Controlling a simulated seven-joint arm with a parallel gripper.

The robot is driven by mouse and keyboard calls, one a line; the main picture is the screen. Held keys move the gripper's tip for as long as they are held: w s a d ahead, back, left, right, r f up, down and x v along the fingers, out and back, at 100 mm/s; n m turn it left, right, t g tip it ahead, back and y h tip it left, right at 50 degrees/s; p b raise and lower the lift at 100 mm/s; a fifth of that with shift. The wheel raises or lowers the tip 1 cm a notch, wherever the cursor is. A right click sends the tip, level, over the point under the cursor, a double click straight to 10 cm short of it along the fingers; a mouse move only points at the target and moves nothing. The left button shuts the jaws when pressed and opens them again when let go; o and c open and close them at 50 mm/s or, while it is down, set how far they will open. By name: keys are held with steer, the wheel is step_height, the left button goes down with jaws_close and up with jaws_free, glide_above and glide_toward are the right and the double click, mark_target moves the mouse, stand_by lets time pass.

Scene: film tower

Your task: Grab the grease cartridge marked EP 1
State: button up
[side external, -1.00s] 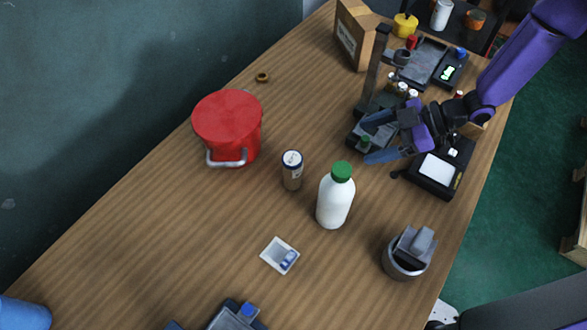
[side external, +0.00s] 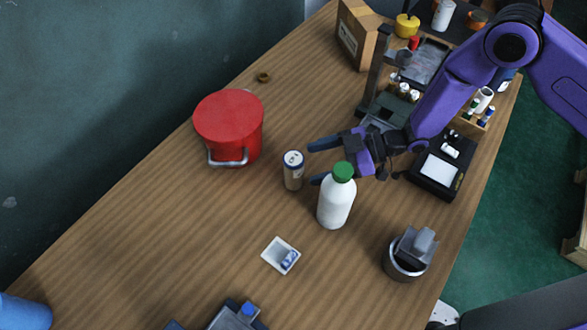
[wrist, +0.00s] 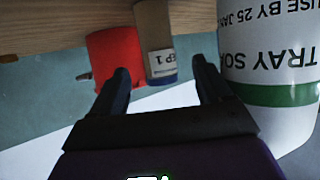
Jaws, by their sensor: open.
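The cartridge looks still beyond the fingertips; the exact gap is unclear.
A white bottle with a green cap (side external: 336,203) stands close beside my gripper; its label (wrist: 270,50) fills the right of the wrist view. A red bucket (side external: 229,127) stands left of the cartridge.

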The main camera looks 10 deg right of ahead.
mark_target(293, 168)
steer(key=shift+x, duration=3.4)
steer(key=shift+w, duration=0.15)
steer(key=c, duration=1.1)
steer(key=shift+r, duration=0.1)
